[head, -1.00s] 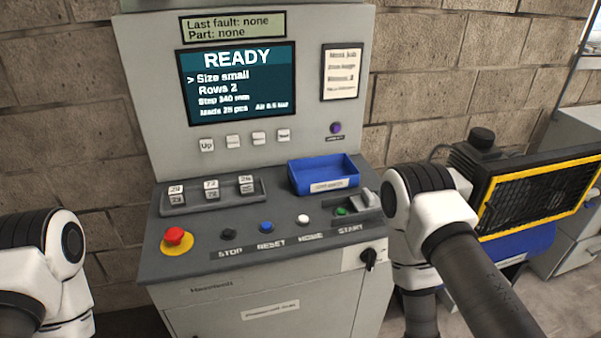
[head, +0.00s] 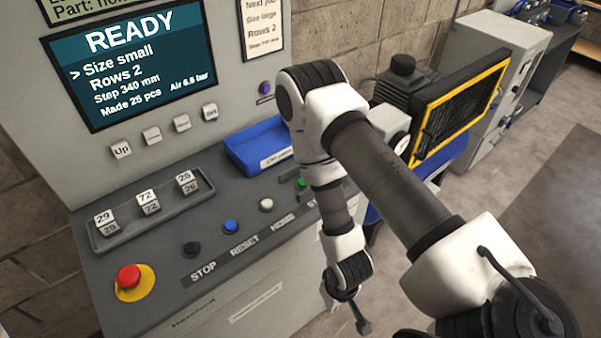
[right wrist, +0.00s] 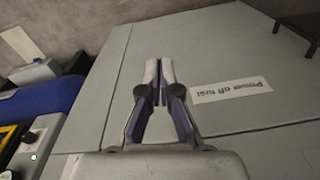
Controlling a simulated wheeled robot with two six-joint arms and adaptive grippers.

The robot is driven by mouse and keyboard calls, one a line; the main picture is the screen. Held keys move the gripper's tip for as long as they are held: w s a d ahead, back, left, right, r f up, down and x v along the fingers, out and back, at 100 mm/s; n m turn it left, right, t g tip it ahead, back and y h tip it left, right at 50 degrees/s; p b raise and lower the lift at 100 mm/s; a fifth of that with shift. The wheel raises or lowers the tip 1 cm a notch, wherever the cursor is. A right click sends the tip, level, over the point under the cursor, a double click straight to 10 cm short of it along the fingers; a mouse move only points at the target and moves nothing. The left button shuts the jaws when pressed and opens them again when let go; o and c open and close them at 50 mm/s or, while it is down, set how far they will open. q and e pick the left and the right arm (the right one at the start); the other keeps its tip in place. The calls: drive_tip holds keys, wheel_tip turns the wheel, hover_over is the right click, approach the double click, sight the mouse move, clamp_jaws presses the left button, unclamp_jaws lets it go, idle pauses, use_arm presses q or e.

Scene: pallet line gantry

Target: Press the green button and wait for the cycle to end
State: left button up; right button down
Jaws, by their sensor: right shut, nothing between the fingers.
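The green button (head: 302,183) sits on the sloped console (head: 150,262) at the START place, partly hidden behind my right arm. The screen (head: 130,65) reads READY, Size small, Rows 2, Made 25 pcs. My right gripper (head: 362,326) hangs low in front of the console, below the button's level and apart from it. In the right wrist view the gripper (right wrist: 160,65) has its fingers together with nothing between them, in front of the grey cabinet front with a "Power off first" label (right wrist: 231,89). My left gripper is out of view.
A red emergency button (head: 129,276), black STOP (head: 191,249), blue RESET (head: 230,227) and white HOME (head: 266,205) buttons line the console. A blue bin (head: 250,147) sits behind them. A yellow-framed black grille (head: 460,105) stands to the right. Floor at the far right is clear.

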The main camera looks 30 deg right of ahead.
drive_tip(key=w+d+r+m+t+p, duration=0.1)
drive_tip(key=w+r+t+p, duration=0.1)
drive_tip(key=w+r, duration=0.4)
drive_tip(key=w+d+r+m+t+p, duration=0.1)
drive_tip(key=w+d+r+t+p, duration=0.1)
drive_tip(key=w+r+p, duration=0.2)
drive_tip(key=w+d+r+m+t+y+p, duration=0.1)
drive_tip(key=w+d+r+m+p, duration=0.1)
drive_tip(key=w+r, duration=0.6)
wheel_tip(320, 180, up, 4)
drive_tip(key=shift+w+d+f+t+p, duration=0.15)
drive_tip(key=shift+t+p, duration=0.25)
drive_tip(key=shift+p, duration=0.5)
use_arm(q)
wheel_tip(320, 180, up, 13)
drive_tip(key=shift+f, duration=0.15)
use_arm(e)
drive_tip(key=w+d+r+m+t, duration=0.2)
drive_tip(key=w+d+r, duration=0.1)
drive_tip(key=w+r, duration=0.3)
drive_tip(key=shift+w+d, duration=0.15)
drive_tip(key=shift+w, duration=0.05)
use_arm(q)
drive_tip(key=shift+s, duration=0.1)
